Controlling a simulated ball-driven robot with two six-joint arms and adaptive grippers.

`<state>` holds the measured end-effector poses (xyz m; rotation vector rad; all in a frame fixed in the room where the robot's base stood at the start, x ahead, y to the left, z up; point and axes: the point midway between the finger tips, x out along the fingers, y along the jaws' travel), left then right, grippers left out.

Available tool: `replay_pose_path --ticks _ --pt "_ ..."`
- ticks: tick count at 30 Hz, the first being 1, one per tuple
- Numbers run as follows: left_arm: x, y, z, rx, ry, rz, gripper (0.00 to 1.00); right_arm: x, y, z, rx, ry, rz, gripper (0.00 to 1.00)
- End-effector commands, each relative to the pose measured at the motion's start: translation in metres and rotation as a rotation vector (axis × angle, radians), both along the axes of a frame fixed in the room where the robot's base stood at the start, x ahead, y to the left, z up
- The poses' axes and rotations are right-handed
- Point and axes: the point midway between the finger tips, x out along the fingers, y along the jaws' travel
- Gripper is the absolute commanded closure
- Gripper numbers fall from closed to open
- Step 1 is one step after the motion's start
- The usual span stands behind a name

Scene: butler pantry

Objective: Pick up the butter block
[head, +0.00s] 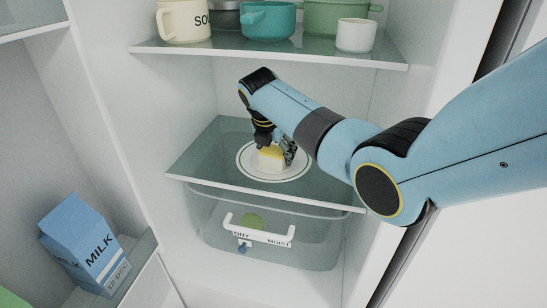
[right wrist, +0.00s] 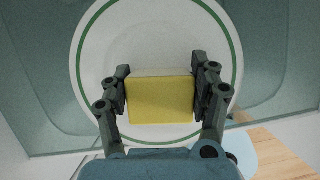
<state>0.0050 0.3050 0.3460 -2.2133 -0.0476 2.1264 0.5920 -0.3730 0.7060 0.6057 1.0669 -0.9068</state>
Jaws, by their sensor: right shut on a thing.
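The butter block (head: 270,158) is a pale yellow block at a white plate with a green ring (head: 252,172) on the glass shelf of the cabinet. My right gripper (head: 275,150) reaches in from the right and is shut on the block. In the right wrist view, the butter block (right wrist: 160,100) sits between the two dark fingers of the right gripper (right wrist: 161,92), which press on its left and right sides. The plate (right wrist: 160,22) is behind it. I cannot tell whether the block touches the plate. My left gripper is not in view.
A glass shelf (head: 205,160) holds the plate, above a clear drawer (head: 215,215) with a white handle. An upper shelf (head: 170,46) carries pots, a mug and a white cup (head: 356,36). A blue milk carton (head: 85,240) stands at the lower left.

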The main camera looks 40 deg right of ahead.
Motion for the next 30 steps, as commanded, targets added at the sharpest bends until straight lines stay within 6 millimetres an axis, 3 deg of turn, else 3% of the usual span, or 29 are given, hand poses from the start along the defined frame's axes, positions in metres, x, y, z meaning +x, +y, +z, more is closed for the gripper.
replay_pose_path --ticks 3,17,20,30 --pt "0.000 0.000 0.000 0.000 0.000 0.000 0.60 0.000 0.000 0.000 0.001 0.001 0.000 0.75" --pt "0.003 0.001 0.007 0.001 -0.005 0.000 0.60 -0.003 0.008 0.010 0.002 -0.003 0.002 0.75" --pt "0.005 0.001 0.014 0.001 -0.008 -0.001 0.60 -0.009 0.017 0.021 0.001 -0.002 0.001 0.75" --pt "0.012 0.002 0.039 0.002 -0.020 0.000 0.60 -0.043 0.076 0.055 0.004 -0.003 0.002 0.75"
